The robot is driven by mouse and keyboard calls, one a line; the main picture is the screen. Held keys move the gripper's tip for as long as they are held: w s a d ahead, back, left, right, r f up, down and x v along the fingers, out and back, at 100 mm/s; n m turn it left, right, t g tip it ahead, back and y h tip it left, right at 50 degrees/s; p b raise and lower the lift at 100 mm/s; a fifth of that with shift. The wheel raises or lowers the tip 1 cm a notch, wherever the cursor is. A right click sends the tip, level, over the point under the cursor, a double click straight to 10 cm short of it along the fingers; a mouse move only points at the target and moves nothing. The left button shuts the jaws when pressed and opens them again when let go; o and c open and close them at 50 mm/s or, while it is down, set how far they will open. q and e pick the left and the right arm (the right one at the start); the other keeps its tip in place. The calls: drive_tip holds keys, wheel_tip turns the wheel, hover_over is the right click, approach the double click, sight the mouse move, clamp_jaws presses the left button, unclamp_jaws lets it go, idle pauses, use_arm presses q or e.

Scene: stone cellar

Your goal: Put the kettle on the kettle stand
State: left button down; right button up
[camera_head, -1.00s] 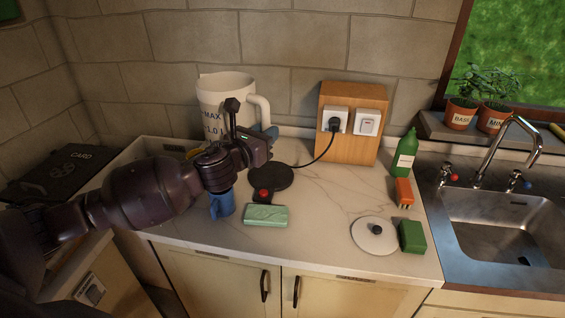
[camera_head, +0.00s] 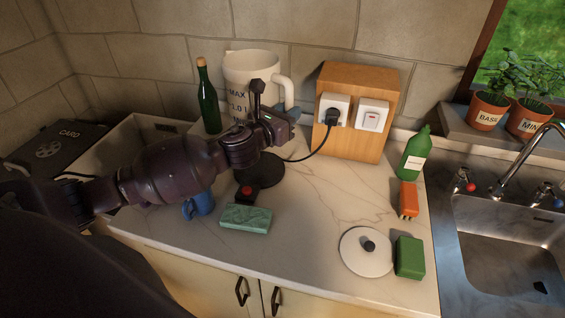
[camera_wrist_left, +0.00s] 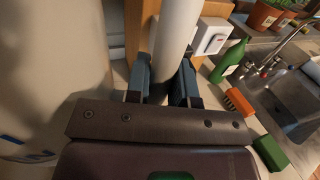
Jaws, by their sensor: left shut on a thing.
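The kettle (camera_head: 246,70) is a large white jug with dark MAX and 1.0 L marks and a handle on its right. My left gripper (camera_head: 288,113) is shut on this handle; in the left wrist view the handle (camera_wrist_left: 176,35) passes between the two blue-grey fingers (camera_wrist_left: 163,82). The kettle's base is hidden behind my left arm, so its height over the counter cannot be told. The kettle stand (camera_head: 262,172) is a black round disc with a red switch, lying on the marble counter in front of the kettle. My right gripper is out of view.
A wooden socket box (camera_head: 354,78) with the stand's cord plugged in is close right of the kettle. A dark green bottle (camera_head: 208,105) stands left. A white lid (camera_head: 364,253) is at front right.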

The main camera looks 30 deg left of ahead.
use_arm(q)
wheel_tip(320, 180, down, 16)
drive_tip(key=b, duration=0.3)
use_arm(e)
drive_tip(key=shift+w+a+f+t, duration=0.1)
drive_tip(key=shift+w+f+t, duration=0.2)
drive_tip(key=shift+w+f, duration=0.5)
